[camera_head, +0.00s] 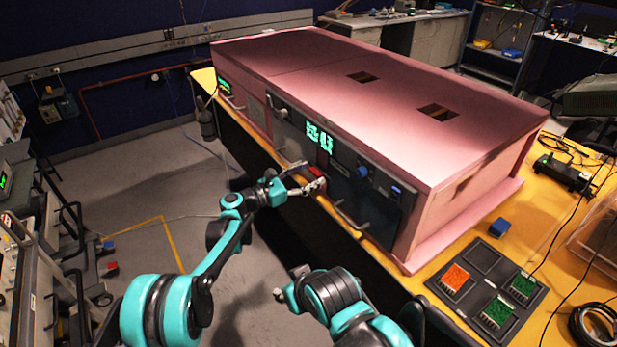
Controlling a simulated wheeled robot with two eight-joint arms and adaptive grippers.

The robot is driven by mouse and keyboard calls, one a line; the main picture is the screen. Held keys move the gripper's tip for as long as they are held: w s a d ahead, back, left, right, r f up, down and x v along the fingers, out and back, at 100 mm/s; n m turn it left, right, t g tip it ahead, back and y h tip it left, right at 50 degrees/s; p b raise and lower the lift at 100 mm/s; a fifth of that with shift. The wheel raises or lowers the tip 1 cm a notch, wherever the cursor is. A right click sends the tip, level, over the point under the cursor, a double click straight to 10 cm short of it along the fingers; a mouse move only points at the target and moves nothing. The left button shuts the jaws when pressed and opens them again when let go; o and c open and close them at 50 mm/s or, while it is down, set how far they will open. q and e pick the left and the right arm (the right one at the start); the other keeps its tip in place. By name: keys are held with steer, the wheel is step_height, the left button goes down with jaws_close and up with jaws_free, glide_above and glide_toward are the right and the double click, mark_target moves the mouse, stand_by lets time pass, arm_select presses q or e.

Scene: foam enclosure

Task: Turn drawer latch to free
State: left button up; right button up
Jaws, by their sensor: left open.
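The pink foam enclosure (455,150) stands on the yellow bench, its dark front panels facing me. A small red part (316,172), possibly the drawer latch, sits low on the front, left of the right-hand dark panel. My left gripper (314,187) is open, right at this red part and partly over it; I cannot tell whether they touch. The latch's exact angle is too small to read. Curved handles show on the front, one at the lower right (350,219). My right gripper (279,294) is low in the picture, away from the enclosure, and its jaws are unclear.
A dark tray (476,252) with one orange and two green boards lies on the bench (415,285) at the right. A blue block (499,227) sits near it. Black cable and a black device (565,172) are farther right. Open floor lies left of the bench.

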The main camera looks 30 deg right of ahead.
arm_select(q)
steer(key=c, duration=1.2)
steer(key=shift+o, duration=0.2)
steer(key=m, duration=0.8)
steer(key=shift+s+m, duration=0.1)
steer(key=shift+m, duration=0.2)
steer(key=m, duration=0.4)
steer(key=shift+m, duration=0.3)
steer(key=m, duration=0.4)
steer(key=shift+f+m, duration=0.15)
steer(key=shift+m, duration=0.15)
steer(key=shift+s, duration=0.1)
